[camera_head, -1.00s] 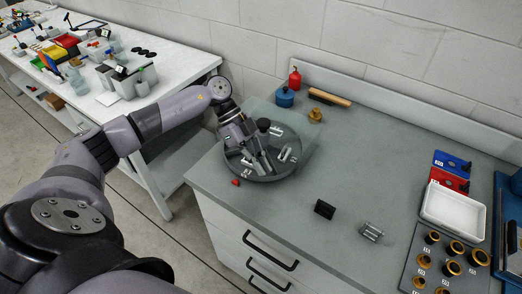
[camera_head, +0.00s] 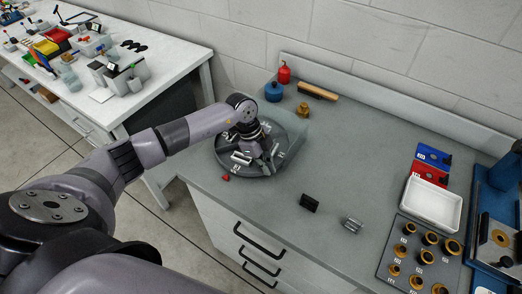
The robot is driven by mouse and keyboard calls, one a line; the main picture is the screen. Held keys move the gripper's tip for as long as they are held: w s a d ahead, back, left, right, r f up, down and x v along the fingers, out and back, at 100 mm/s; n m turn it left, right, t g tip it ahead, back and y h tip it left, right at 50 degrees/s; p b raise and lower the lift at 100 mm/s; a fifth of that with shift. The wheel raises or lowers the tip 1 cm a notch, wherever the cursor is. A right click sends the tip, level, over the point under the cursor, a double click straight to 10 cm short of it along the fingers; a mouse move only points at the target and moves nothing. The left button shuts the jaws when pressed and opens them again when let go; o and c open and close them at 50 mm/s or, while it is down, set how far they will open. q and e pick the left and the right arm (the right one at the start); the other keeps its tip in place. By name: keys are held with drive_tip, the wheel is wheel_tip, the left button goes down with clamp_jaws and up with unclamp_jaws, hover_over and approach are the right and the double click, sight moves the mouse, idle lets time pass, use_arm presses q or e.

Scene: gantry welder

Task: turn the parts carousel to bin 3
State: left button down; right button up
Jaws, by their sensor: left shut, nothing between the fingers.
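The parts carousel (camera_head: 228,166) is a dark round tray with a raised rim, at the left end of the grey bench. A silver part (camera_head: 241,157) lies in it on the left-front side, and a pale label, too small to read, shows near its front rim. A small red marker (camera_head: 225,178) sits on the bench just off the rim. My left gripper (camera_head: 267,163) is shut and points down into the carousel, right of its middle. I cannot tell whether the fingers touch anything. My right gripper is out of view.
A black block (camera_head: 309,202) and a metal piece (camera_head: 352,225) lie right. A white tray (camera_head: 433,204) is farther right.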

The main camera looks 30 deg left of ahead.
sight(254, 170)
use_arm(q)
drive_tip(key=a, duration=0.2)
drive_tip(key=a+p, duration=0.1)
drive_tip(key=a, duration=0.1)
drive_tip(key=shift+s+a+r, duration=0.1)
drive_tip(key=shift+r, duration=0.15)
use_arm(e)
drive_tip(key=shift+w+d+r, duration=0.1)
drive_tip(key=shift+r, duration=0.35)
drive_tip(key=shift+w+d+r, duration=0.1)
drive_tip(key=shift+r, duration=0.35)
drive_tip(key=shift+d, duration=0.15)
use_arm(q)
drive_tip(key=shift+s+a+f+m+b, duration=0.15)
drive_tip(key=shift+a+m+b, duration=0.25)
drive_tip(key=shift+a, duration=0.15)
drive_tip(key=shift+s+a+m+g, duration=0.1)
drive_tip(key=shift+a+m+g, duration=0.2)
drive_tip(key=shift+a+m, duration=0.15)
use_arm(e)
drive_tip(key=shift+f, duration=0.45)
use_arm(q)
drive_tip(key=shift+d, duration=0.1)
